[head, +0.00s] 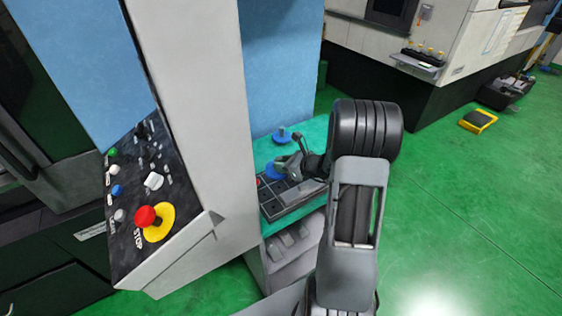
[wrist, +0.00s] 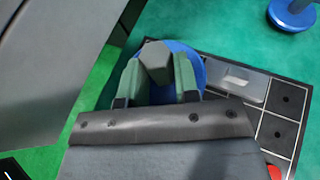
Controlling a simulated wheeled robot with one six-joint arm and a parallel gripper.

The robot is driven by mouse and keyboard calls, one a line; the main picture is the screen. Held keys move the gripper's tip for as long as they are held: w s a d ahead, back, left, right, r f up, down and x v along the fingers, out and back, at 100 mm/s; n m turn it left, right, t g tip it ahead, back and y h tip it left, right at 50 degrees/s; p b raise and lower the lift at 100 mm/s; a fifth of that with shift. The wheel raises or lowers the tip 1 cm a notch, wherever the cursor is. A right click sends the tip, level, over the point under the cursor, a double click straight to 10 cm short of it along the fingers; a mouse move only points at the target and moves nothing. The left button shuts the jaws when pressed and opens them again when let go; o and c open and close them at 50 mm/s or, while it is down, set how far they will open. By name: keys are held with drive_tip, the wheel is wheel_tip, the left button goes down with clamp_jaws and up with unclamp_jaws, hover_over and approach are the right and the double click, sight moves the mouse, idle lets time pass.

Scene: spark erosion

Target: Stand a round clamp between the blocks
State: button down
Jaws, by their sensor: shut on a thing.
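My gripper (wrist: 158,78) is shut on the grey upright post of a round clamp (wrist: 157,58) with a blue disc base. The post sits between the two fingers, and the blue base (wrist: 196,62) shows behind them, partly hidden. In the head view this clamp's blue base (head: 274,172) shows at the left end of the black compartment tray (head: 291,208). I cannot tell whether it touches the tray. A second blue round clamp (head: 283,136) stands upright on the teal surface behind; it also shows in the wrist view (wrist: 293,14). A grey block (wrist: 240,86) lies in a tray compartment.
The tall machine column (head: 205,120) and control panel (head: 150,195) stand close on the left. A red piece (wrist: 275,172) shows in the tray. Grey pieces (head: 280,246) lie on a lower shelf. The green floor (head: 460,200) on the right is mostly clear.

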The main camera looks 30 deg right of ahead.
drive_tip(key=shift+f+b, duration=2.65)
drive_tip(key=shift+f, duration=0.9)
drive_tip(key=shift+s+f, duration=0.1)
drive_tip(key=shift+a+f, duration=0.1)
drive_tip(key=c, duration=0.8)
unclamp_jaws()
drive_tip(key=shift+s+f, duration=0.15)
drive_tip(key=shift+f, duration=0.05)
drive_tip(key=shift+r, duration=0.1)
drive_tip(key=r+p, duration=0.7)
drive_tip(key=r, duration=0.4)
drive_tip(key=shift+w+r+p, duration=0.2)
drive_tip(key=shift+p, duration=0.2)
